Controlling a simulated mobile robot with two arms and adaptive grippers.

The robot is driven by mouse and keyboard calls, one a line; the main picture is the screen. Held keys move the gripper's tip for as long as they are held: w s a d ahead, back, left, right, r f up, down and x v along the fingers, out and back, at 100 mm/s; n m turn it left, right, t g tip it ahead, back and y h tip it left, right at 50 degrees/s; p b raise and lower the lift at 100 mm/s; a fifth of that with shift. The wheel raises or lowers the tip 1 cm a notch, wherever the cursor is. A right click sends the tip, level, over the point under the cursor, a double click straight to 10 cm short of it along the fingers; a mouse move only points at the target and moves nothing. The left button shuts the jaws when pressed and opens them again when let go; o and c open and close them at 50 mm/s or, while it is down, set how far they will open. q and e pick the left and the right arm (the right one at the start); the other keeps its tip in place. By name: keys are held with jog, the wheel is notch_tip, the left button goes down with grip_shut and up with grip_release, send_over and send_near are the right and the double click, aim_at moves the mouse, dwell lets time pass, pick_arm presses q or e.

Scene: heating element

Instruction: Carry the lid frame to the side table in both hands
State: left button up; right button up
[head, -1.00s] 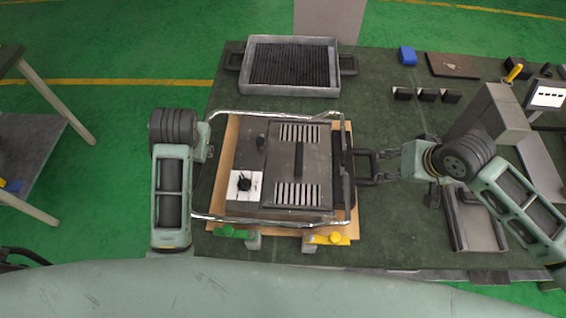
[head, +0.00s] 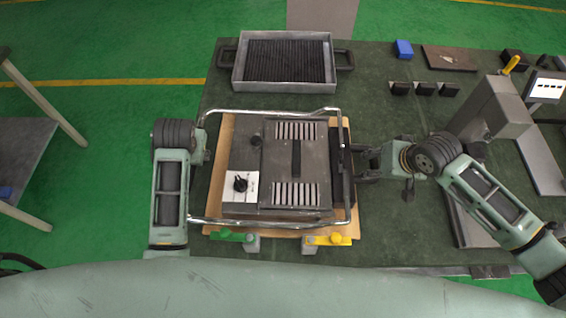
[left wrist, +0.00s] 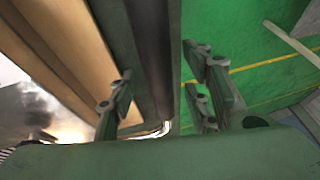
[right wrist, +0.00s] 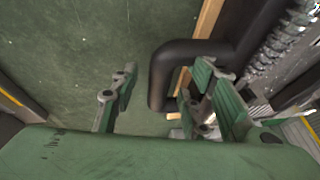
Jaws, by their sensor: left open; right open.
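The lid frame (head: 270,113) is a shiny metal tube loop around the grey heating unit (head: 245,205) on the worktable. A black bar (head: 345,185) runs along its right side. My right gripper (head: 358,163) is open at the right side. In the right wrist view a bent black handle (right wrist: 195,50) reaches between its fingers (right wrist: 160,95); contact is unclear.
A wooden board (head: 222,160) lies under the unit. Green (head: 230,236) and yellow (head: 330,239) clamps sit in front. A grey tray (head: 238,75) is behind. Another table (head: 25,145) stands at the left across green floor.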

pick_arm(q)
jog(key=shift+x, duration=0.85)
pick_arm(e)
jog(key=shift+x, duration=0.85)
pick_arm(q)
jog(key=shift+c, duration=0.2)
pick_arm(e)
jog(key=shift+c, duration=0.2)
pick_arm(q)
grip_shut()
pick_arm(e)
grip_shut()
pick_arm(q)
jog(key=shift+w+r, duration=0.3)
pick_arm(e)
jog(key=shift+w+r, duration=0.3)
jog(key=shift+r, duration=0.05)
